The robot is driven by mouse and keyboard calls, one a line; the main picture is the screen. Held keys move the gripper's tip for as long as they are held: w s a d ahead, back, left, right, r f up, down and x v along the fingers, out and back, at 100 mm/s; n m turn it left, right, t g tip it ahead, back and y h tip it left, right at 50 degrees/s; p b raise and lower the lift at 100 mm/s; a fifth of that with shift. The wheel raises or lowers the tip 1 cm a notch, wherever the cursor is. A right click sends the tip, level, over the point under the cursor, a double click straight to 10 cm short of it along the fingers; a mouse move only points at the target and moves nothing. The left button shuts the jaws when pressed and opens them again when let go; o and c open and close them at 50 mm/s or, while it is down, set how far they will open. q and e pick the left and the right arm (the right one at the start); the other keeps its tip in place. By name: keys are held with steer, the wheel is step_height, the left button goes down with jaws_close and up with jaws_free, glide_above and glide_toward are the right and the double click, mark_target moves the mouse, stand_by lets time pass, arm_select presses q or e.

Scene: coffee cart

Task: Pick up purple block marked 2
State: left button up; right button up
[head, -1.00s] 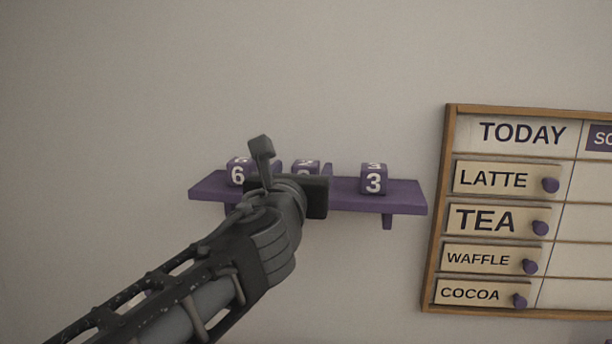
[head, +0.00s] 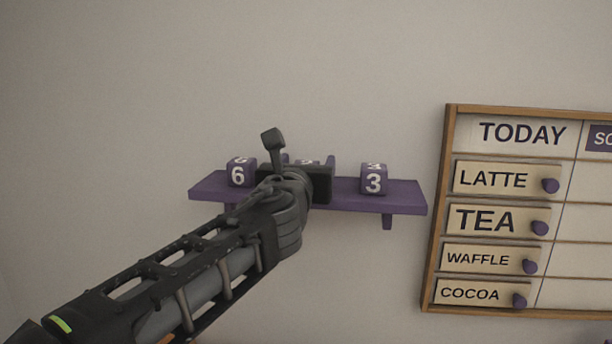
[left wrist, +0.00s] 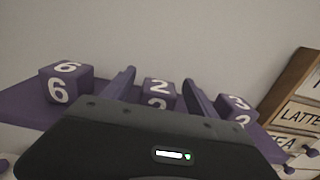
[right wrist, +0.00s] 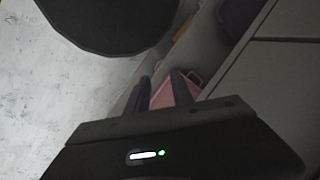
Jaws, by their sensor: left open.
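The purple block marked 2 (left wrist: 160,92) sits on a purple wall shelf (head: 408,196), between the blocks marked 6 and 3. In the head view only the top of the block (head: 306,162) shows above my left gripper, which hides the rest. My left gripper (left wrist: 160,77) is open, its two purple fingers reaching forward on either side of the block, with room on both sides. I cannot tell how deep the block is between them. My right gripper (right wrist: 160,82) is away from the shelf, pointing down, with its fingers apart and nothing seen held.
The block marked 6 (head: 240,173) stands left and the block marked 3 (head: 373,181) stands right on the shelf. A menu board (head: 436,213) hangs to the right. A pink object (right wrist: 194,77) lies below my right gripper. The wall above the shelf is clear.

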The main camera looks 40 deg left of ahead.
arm_select(q)
steer(key=c, duration=1.5)
steer(key=shift+o, duration=0.2)
steer(key=shift+r, duration=0.5)
step_height(320, 180, up, 4)
steer(key=p, duration=0.3)
steer(key=shift+r, duration=2.55)
